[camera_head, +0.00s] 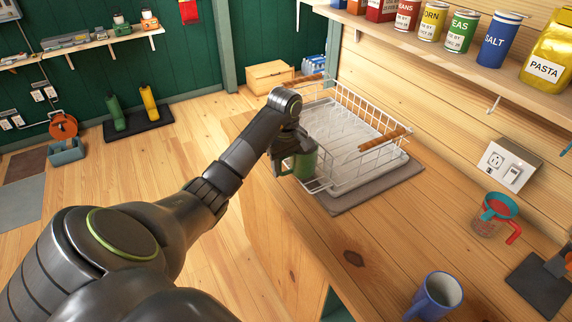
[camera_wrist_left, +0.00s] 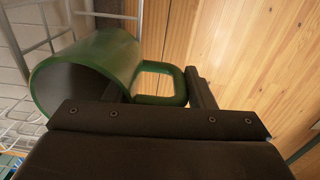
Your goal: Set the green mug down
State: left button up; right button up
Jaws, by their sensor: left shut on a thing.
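The green mug (camera_head: 306,163) is at the near left end of the white wire dish rack (camera_head: 343,178), partly hidden by my left gripper (camera_head: 287,163). In the left wrist view the green mug (camera_wrist_left: 95,65) lies tilted across the picture, its open mouth to the lower left and its handle between the fingers of my left gripper (camera_wrist_left: 158,90). The gripper is shut on the mug. Wires of the rack show close beside the mug; I cannot tell whether they touch. My right gripper is not in view.
The rack stands on a grey mat (camera_head: 378,190) on the wooden counter (camera_head: 385,235). A blue mug (camera_head: 436,296) stands at the near edge, and a measuring cup with a red handle (camera_head: 489,222) stands near the wall. The middle of the counter is clear. A shelf of cans (camera_head: 432,22) hangs above.

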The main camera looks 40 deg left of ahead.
pick_arm(q)
jog(key=o, duration=1.3)
jog(key=shift+o, duration=0.2)
jog(key=shift+r, duration=0.1)
notch_tip(320, 180, up, 12)
jog(key=p, duration=1.1)
jog(key=shift+s, duration=0.1)
